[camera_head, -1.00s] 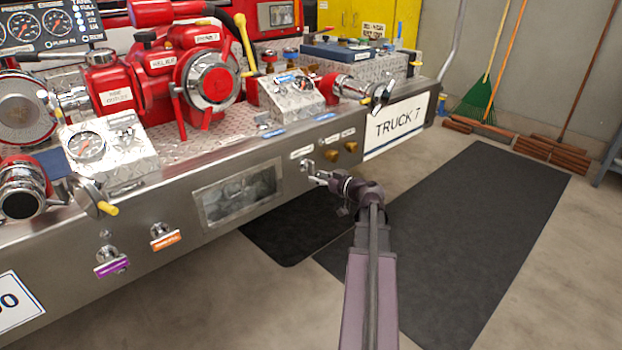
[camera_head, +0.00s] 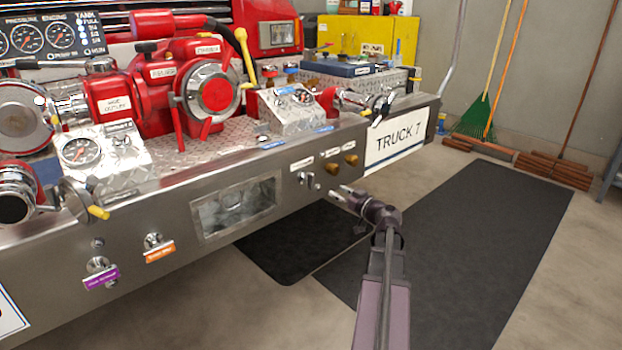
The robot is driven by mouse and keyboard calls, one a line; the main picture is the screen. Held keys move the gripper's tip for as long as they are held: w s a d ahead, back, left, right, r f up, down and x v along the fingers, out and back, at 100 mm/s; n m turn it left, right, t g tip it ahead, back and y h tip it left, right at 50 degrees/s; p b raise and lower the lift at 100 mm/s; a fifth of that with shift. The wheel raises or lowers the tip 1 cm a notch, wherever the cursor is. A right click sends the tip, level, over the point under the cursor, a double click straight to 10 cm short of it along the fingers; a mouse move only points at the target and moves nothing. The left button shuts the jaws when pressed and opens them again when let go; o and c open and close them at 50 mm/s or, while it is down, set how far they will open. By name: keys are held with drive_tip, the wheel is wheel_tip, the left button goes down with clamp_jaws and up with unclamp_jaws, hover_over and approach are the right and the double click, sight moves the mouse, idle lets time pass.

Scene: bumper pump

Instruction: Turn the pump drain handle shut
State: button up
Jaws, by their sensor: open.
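A small chrome handle (camera_head: 309,181) sits on the bumper's front face, below a white label (camera_head: 302,164) too small to read. It appears to point downward; its exact angle is hard to tell. My gripper (camera_head: 336,193) is just right of it and slightly lower, open and empty, with a small gap between them. Two other chrome handles are on the same face further left, one with an orange label (camera_head: 160,252) and one with a purple label (camera_head: 102,278). Their lettering is not clearly readable, so I cannot confirm by text which is the pump drain.
The steel bumper (camera_head: 150,215) carries red pump parts (camera_head: 180,85) and gauges.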

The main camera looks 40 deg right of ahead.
sight(311, 177)
drive_tip(key=w, duration=1.3)
drive_tip(key=shift+w, duration=0.2)
clamp_jaws()
